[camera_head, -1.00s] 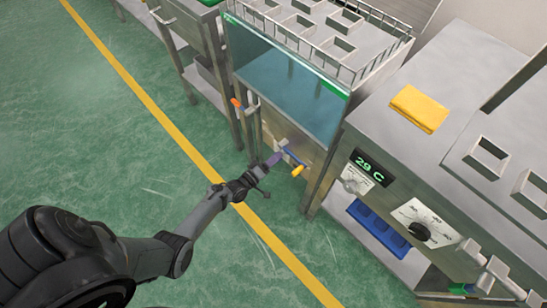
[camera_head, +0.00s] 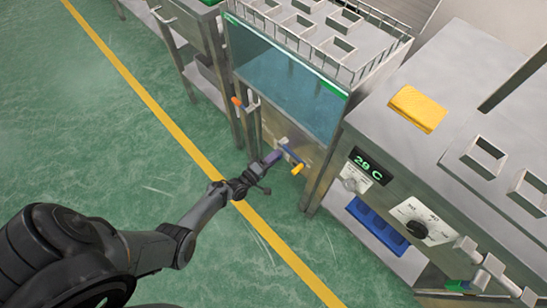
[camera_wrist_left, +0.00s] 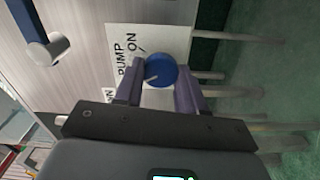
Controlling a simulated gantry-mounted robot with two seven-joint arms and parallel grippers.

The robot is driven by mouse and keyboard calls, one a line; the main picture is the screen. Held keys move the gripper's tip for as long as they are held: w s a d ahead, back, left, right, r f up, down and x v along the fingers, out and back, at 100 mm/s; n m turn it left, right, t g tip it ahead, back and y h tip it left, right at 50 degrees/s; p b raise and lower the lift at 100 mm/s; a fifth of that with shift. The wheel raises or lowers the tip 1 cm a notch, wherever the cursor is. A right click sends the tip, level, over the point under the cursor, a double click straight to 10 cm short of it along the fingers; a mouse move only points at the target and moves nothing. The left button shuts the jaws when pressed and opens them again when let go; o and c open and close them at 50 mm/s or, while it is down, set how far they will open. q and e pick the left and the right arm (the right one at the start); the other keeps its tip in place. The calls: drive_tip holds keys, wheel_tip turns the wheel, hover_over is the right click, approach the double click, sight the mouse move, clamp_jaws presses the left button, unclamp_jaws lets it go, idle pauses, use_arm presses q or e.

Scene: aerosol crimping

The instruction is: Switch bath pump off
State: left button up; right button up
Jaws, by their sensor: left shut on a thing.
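The water bath (camera_head: 285,90) is a glass-walled tank with a steel front. In the left wrist view a round blue knob (camera_wrist_left: 161,71) with a pale pointer line sits on a white plate (camera_wrist_left: 150,42) lettered PUMP and ON. My left gripper (camera_wrist_left: 160,84) has its purple fingers on both sides of this knob and is shut on it. In the head view the left gripper (camera_head: 274,158) is at the bath's lower front; the knob cannot be made out there. The right gripper is not in view.
A blue-handled lever (camera_wrist_left: 41,42) is close to the knob's plate. A yellow-tipped part (camera_head: 297,169) sticks out near the gripper. To the right stands a steel bench with a 29 C display (camera_head: 368,166) and a black dial (camera_head: 417,229). Green floor is clear at left.

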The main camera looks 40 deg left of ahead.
use_arm(q)
drive_tip(key=o, duration=1.1)
drive_tip(key=shift+w, duration=0.1)
drive_tip(key=shift+c, duration=0.2)
drive_tip(key=s+p, duration=0.3)
drive_tip(key=s, duration=0.8)
drive_tip(key=shift+a+p, duration=0.35)
drive_tip(key=shift+a, duration=0.1)
drive_tip(key=shift+w, duration=0.1)
